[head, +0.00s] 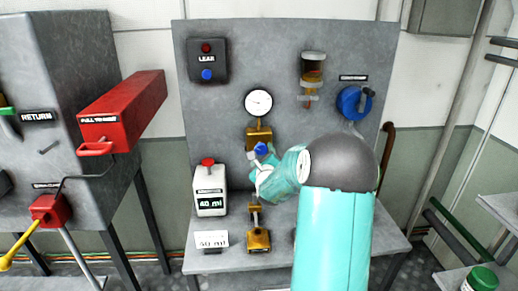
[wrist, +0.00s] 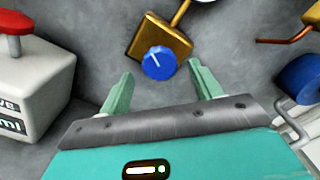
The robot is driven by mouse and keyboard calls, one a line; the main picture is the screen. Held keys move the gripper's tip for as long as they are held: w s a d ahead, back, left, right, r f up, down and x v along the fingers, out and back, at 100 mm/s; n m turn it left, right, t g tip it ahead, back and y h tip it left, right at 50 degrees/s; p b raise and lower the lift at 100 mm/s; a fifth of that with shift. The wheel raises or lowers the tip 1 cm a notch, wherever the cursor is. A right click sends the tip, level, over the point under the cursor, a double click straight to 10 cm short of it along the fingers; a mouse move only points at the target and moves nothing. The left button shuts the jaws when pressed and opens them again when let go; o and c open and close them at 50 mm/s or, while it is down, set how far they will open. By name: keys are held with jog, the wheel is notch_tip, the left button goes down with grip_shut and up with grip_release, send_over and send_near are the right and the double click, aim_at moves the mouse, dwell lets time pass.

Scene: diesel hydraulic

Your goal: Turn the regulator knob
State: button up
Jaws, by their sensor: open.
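The regulator is a brass block (head: 258,135) on the grey panel below a white round gauge (head: 258,102). Its blue knob (head: 261,149) faces out from the block, next to my gripper (head: 254,163). In the wrist view the blue knob (wrist: 158,63) has a white pointer line and sits on the front of the brass block (wrist: 160,38). My gripper (wrist: 160,85) is open, with one pale green finger at each side of the knob. Both fingers look apart from the knob. The exact depth between fingertips and knob is hard to tell.
A white box with a red button (head: 210,190) stands left of my gripper, reading 40 ml. A brass fitting (head: 258,238) stands on the bench below. A blue round part (head: 352,102) is on the panel at right. A red drawer box (head: 125,110) juts out at left.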

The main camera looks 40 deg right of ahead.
aim_at(261, 151)
jog(key=x, duration=0.6)
jog(key=shift+w+d, duration=0.1)
jog(key=shift+w, duration=0.05)
jog(key=c, duration=1)
jog(key=shift+n, duration=0.3)
